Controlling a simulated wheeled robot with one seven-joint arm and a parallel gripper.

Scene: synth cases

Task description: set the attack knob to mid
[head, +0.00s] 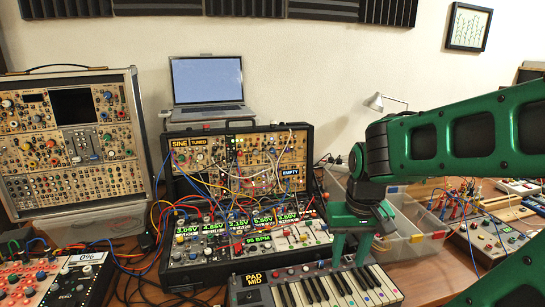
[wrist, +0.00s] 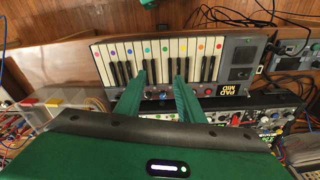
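A small keyboard (head: 318,286) with a grey panel sits at the front edge of the table; it also shows upside down in the wrist view (wrist: 170,62). Its display (head: 254,278) reads "PAD MID". A row of small knobs runs along the keyboard's panel edge, and a blue-lit knob (wrist: 163,96) shows between my fingers. No label is legible, so I cannot tell which knob is the attack knob. My gripper (head: 350,250) is over the keyboard's rear edge, its two green fingers apart in the wrist view (wrist: 160,92). I cannot tell whether they touch a knob.
A patched modular case (head: 240,160) with cables stands behind the keyboard. A laptop (head: 207,82) is at the back. A tall synth case (head: 70,140) is at left, a clear plastic bin (head: 420,240) right of my gripper. Cables clutter the left side.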

